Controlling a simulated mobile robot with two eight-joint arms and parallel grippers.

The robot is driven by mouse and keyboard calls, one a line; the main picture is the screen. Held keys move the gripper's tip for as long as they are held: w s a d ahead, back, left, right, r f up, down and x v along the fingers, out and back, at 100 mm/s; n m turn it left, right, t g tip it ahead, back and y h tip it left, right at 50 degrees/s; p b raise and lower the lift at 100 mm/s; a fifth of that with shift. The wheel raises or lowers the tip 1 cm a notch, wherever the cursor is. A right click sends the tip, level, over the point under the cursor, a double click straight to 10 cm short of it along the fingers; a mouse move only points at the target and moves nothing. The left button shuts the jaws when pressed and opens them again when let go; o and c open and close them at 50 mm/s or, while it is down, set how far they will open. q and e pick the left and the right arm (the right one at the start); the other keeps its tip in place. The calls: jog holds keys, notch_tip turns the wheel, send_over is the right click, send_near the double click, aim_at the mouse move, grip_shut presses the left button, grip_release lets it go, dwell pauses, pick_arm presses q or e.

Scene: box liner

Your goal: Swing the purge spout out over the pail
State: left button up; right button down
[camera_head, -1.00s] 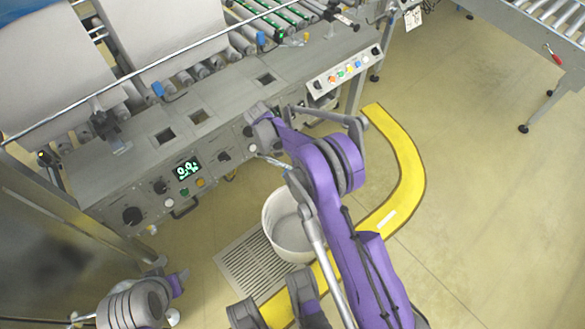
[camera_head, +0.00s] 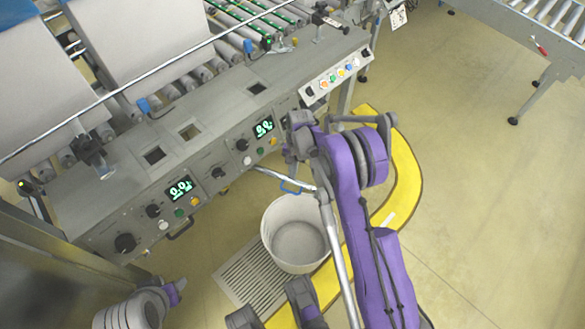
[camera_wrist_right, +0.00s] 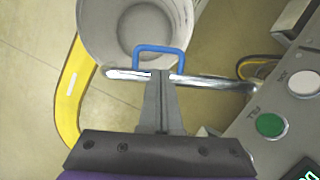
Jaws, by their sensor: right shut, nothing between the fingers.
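The purge spout (camera_head: 270,174) is a thin chrome tube running from the machine front to the pail's back rim in the head view. It carries a blue loop handle (camera_head: 291,187). The white pail (camera_head: 294,262) stands on the floor below. In the right wrist view the spout (camera_wrist_right: 215,82) crosses near the pail's (camera_wrist_right: 100,30) lower rim. My right gripper (camera_wrist_right: 160,76) is shut and empty, its tips at the tube between the legs of the blue handle (camera_wrist_right: 158,48). Whether they touch is unclear. My left arm is at lower left; its fingers are not clear.
The machine panel (camera_head: 200,180) with knobs and green displays borders the left. A roller conveyor (camera_head: 545,30) stands at upper right. Floor on the right is clear.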

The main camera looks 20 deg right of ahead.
pick_arm(q)
jog(key=shift+w+f+b, duration=0.1)
jog(key=shift+f+b, duration=0.2)
jog(key=shift+f, duration=0.3)
pick_arm(e)
jog(key=x, duration=0.5)
jog(key=shift+f, duration=0.25)
